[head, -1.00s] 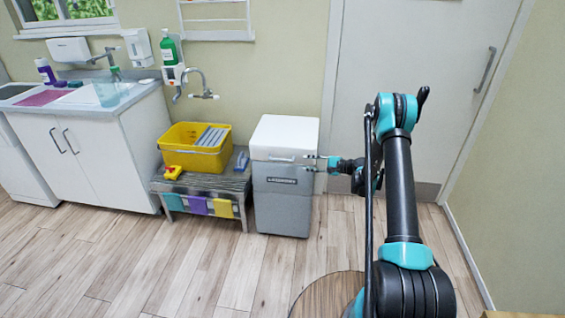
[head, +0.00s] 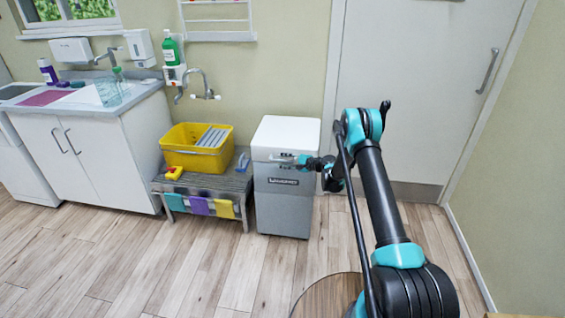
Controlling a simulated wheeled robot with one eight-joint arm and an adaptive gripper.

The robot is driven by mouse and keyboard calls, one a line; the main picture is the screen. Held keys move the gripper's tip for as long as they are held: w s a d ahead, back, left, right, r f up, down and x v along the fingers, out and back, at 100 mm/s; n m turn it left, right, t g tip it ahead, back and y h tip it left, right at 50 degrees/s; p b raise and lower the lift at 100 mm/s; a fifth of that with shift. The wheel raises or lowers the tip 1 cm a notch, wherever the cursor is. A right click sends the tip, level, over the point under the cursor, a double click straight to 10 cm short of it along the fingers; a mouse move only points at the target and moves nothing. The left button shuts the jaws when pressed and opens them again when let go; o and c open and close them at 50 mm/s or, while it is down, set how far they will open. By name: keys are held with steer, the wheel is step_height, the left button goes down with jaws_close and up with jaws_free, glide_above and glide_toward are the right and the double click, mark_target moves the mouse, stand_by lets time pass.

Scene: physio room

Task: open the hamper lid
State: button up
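The hamper (head: 283,208) is a grey bin with a dark label, standing on the floor against the wall. Its white lid (head: 288,131) is down, with a light handle bar on its front edge. My gripper (head: 299,161) is at the front right of the hamper, at the height of the lid's front edge and handle. The fingers are small in this view and overlap the handle, so I cannot tell whether they touch it or are closed.
A grey bench (head: 205,183) with a yellow crate (head: 190,158) and hanging cloths stands left of the hamper. A sink cabinet (head: 95,150) is farther left. A closed door (head: 425,100) is behind my arm.

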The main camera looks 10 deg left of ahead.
steer(key=shift+c, duration=0.3)
jaws_close()
